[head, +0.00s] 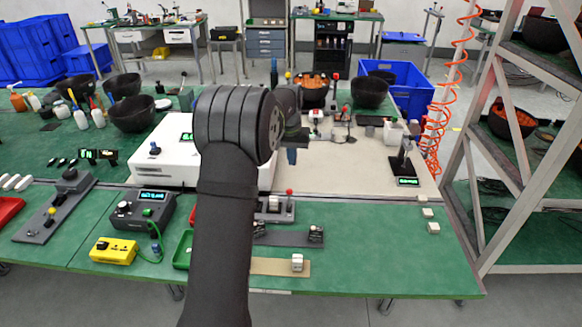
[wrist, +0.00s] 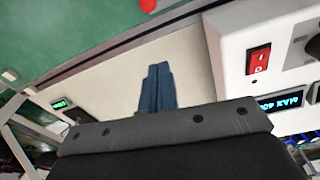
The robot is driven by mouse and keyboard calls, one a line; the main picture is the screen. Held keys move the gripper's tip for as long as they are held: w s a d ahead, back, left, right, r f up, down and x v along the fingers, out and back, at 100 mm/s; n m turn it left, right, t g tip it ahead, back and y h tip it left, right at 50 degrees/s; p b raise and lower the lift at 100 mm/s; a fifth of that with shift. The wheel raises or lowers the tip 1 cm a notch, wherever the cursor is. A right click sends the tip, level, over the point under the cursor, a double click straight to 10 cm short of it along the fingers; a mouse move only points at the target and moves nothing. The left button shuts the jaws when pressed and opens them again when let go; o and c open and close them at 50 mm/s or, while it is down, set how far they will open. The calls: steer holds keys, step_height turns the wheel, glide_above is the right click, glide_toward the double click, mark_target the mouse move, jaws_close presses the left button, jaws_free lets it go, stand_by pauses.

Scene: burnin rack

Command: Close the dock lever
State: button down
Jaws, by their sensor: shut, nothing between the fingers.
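A small grey dock (head: 274,210) stands on the green bench, with an upright lever topped by a red knob (head: 289,192). My arm hides the dock's left part. In the wrist view a red knob (wrist: 148,5) shows at the top edge, cut off by the frame; it looks like the lever's. My gripper (wrist: 158,67) has its blue fingers together and empty, over a pale surface and apart from the knob. In the head view my gripper (head: 291,156) is partly hidden behind my arm, above and beyond the dock.
A white instrument box (head: 160,158) stands left of my gripper; its red switch (wrist: 258,60) is close at right in the wrist view. A beige mat (head: 350,175) is mostly clear at right. A small stand with a display (head: 405,165) stands at its right edge. A pale block (head: 297,262) sits in front.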

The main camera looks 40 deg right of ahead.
mark_target(289, 199)
steer(key=f, duration=0.9)
steer(key=shift+d, duration=0.35)
steer(key=shift+s+a+r, duration=0.3)
steer(key=shift+s+a, duration=0.05)
steer(key=shift+a, duration=0.15)
steer(key=shift+s+a+r, duration=0.25)
steer(key=shift+s+a, duration=0.05)
steer(key=shift+a, duration=0.15)
steer(key=shift+s+a+r, duration=0.15)
steer(key=shift+s+a, duration=0.3)
steer(key=shift+a, duration=0.15)
